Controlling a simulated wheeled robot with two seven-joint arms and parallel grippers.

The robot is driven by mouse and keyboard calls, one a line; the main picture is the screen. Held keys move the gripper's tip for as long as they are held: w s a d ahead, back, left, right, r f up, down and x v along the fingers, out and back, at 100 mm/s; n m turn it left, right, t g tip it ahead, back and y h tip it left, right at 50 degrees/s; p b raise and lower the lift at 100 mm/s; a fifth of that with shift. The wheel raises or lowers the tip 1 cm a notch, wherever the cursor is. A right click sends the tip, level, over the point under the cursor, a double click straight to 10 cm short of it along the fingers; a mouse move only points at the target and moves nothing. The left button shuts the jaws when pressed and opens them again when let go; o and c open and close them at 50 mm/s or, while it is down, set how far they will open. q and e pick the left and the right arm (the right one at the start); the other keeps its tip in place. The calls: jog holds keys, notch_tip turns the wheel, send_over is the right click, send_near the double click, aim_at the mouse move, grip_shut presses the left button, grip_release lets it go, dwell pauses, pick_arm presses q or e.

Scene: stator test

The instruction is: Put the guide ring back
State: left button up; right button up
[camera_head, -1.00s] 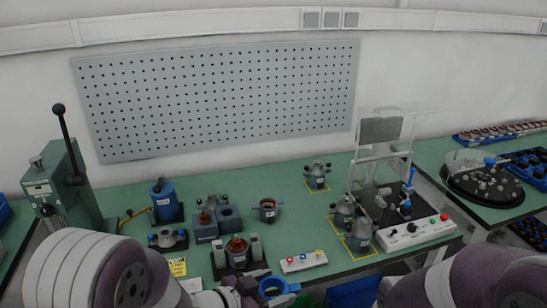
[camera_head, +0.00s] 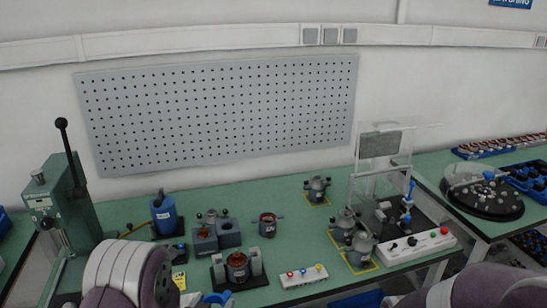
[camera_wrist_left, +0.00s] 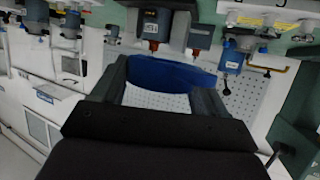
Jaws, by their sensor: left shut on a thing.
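A blue ring, which looks like the guide ring (camera_wrist_left: 178,72), is held between the two dark fingers of my left gripper (camera_wrist_left: 165,85) in the left wrist view. In the head view only a bit of the blue ring (camera_head: 217,298) shows at the bottom edge, and my left gripper (camera_head: 200,300) is mostly cut off there. A dark fixture (camera_head: 219,270) with two grey posts and a copper-wound stator (camera_head: 237,264) stands on the bench just behind it. The ring is apart from the fixture. Only my right arm shows at lower right; its gripper is out of frame.
A lever press (camera_head: 66,205) stands at left. A blue canister (camera_head: 164,214), grey blocks (camera_head: 204,241) and a button box (camera_head: 303,276) are around the fixture. A clear-guarded test station (camera_head: 400,215) stands at right. The back middle of the bench (camera_head: 235,195) is clear.

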pick_arm(q)
jog(key=s+a+f+n+y, duration=0.1)
jog(key=s+a+f, duration=0.2)
jog(key=f, duration=0.4)
jog(key=shift+s+a+f+n+y, duration=0.3)
jog(key=shift+s+a+f+y, duration=0.1)
jog(key=shift+a, duration=0.3)
